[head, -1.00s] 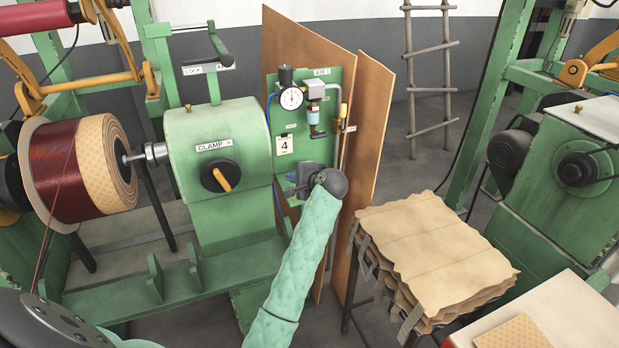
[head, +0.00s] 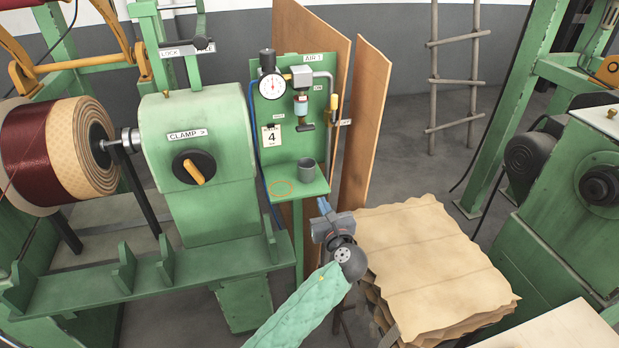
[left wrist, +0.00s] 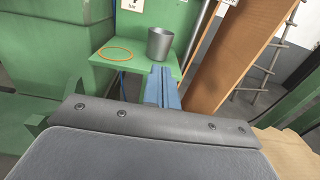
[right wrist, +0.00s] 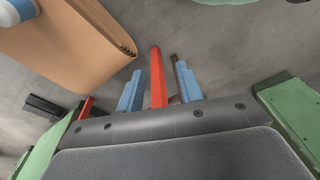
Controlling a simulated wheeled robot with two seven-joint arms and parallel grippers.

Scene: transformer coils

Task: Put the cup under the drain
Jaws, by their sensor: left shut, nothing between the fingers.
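A grey cup (head: 306,169) stands upright on the small green shelf (head: 312,188), to the right of an orange ring (head: 281,188) marked there. The drain end (head: 305,127) under the clear filter bowl on the air panel is above the cup in the head view. In the left wrist view the cup (left wrist: 160,44) is just beyond my fingers, with the ring (left wrist: 117,54) to its left. My left gripper (head: 324,206) is shut and empty, in front of and below the shelf, apart from the cup. My right gripper (right wrist: 160,88) has its fingers apart.
A stack of brown sheets (head: 430,255) lies right of my left gripper. Brown boards (head: 362,120) lean behind the panel. The green clamp machine (head: 200,150) stands to the left. A red bar (right wrist: 158,75) shows between my right fingers; its depth is unclear.

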